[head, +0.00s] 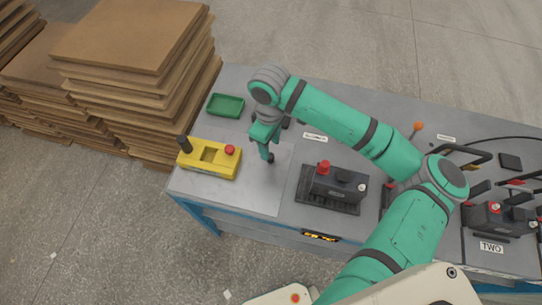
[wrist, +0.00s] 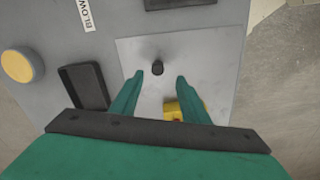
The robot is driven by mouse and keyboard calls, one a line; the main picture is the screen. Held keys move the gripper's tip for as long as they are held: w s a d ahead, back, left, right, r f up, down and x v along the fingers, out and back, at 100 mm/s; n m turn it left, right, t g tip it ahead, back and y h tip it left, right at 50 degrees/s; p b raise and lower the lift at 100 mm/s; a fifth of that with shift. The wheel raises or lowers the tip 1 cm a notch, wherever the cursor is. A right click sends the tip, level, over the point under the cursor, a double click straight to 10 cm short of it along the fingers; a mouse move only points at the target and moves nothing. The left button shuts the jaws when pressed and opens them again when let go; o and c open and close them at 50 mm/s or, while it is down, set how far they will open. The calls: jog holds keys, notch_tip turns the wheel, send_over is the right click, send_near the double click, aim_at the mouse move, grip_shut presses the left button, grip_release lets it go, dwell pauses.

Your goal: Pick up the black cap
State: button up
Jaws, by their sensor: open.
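The black cap (wrist: 158,69) is a small dark upright cylinder on a pale square panel (wrist: 215,60) of the grey bench top. In the wrist view it lies just beyond and between the tips of my gripper (wrist: 161,82). The fingers are apart, with nothing between them that I can see held. In the head view my gripper (head: 266,150) points down over the panel, and a small dark shape, likely the cap (head: 270,158), shows at its tips. Whether the fingers touch the cap cannot be told.
A yellow box (head: 208,165) with a black post and red knob stands left of my gripper. The wrist view also shows a dark tray (wrist: 88,85) and a yellow disc (wrist: 20,65).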

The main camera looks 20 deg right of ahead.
aim_at(271, 156)
jog(key=shift+w+d+f, duration=0.1)
jog(key=shift+f, duration=1.35)
jog(key=shift+d+f, duration=0.1)
jog(key=shift+f, duration=1.3)
grip_shut()
